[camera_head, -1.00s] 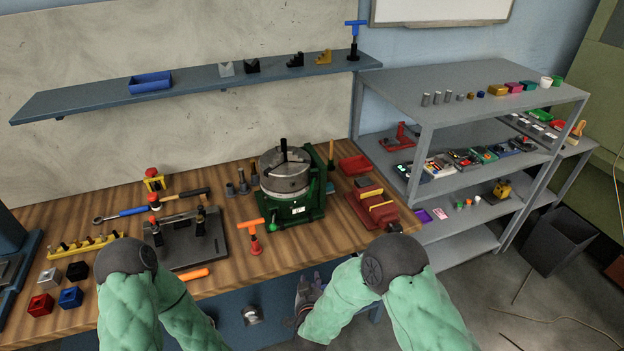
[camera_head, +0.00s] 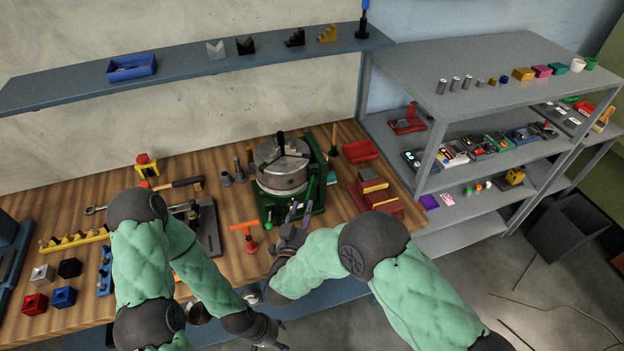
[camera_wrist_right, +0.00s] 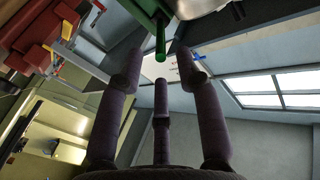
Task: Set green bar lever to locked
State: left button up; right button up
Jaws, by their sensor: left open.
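The green chuck fixture (camera_head: 316,196) stands on the wooden bench with a grey round chuck (camera_head: 282,165) on it. The green bar lever (camera_head: 268,218) projects at its front left; only a small part shows in the head view. In the right wrist view the lever (camera_wrist_right: 160,42) reaches from the green body towards my fingers. My right gripper (camera_head: 296,213) is close in front of the fixture, open, with its fingers spread around the lever's end; I see no clear contact. It also shows in the right wrist view (camera_wrist_right: 158,68). My left gripper (camera_head: 277,337) is open and empty, low before the bench.
An orange T-handled tool (camera_head: 247,237) stands left of my right gripper. Red blocks (camera_head: 376,197) sit right of the fixture. A black clamping plate (camera_head: 207,228) is partly behind my left arm. A grey shelf rack (camera_head: 455,80) stands at the right.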

aim_at(310, 185)
jog(key=x, duration=0.9)
jog(key=shift+w+d, duration=0.1)
jog(key=shift+w, duration=0.2)
jog(key=shift+r, duration=0.1)
grip_shut()
